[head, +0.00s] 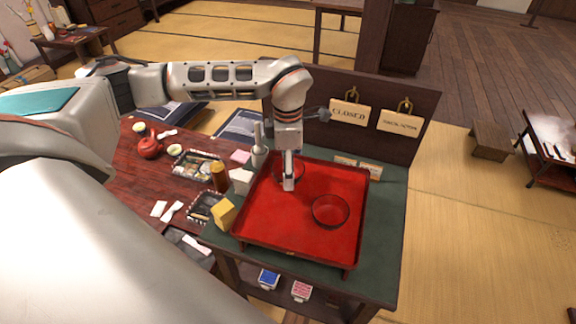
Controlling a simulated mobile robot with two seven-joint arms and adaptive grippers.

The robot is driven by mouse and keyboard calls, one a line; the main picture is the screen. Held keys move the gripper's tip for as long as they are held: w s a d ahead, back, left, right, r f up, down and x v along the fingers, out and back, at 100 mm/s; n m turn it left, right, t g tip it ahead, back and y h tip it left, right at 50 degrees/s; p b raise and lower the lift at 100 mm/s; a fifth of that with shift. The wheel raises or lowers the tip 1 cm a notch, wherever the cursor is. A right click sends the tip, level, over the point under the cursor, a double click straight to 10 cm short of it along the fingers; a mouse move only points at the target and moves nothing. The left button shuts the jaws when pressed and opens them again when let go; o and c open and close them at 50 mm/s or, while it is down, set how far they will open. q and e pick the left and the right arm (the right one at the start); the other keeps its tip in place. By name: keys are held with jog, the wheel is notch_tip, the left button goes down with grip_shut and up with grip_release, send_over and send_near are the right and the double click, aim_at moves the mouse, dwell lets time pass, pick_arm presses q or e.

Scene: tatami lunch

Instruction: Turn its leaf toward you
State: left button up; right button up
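A red tray (270,221) with a raised rim lies on the green-topped stand. A dark red bowl (331,211) sits on its right half. A second dark bowl (300,172) is at the tray's back left, partly hidden behind my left gripper (289,186). The gripper points down at this bowl's near left side. Whether its fingers are apart, or touch the bowl, I cannot tell. I cannot make out a leaf on either bowl. My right gripper is not in view.
A dark panel behind the tray carries a CLOSED sign (348,113) and another hanging sign (401,122). A brown bottle (220,178), a white box (241,181) and a yellow block (223,214) stand left of the tray. The tray's front is clear.

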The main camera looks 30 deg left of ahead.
pick_arm(q)
jog(key=shift+f, duration=0.5)
dwell(0.5)
jog(key=o, duration=1.2)
jog(key=shift+r, duration=0.1)
jog(key=shift+r+p, duration=1.05)
jog(key=shift+r, duration=0.2)
jog(key=shift+r+p, duration=0.9)
jog(key=shift+r, duration=0.3)
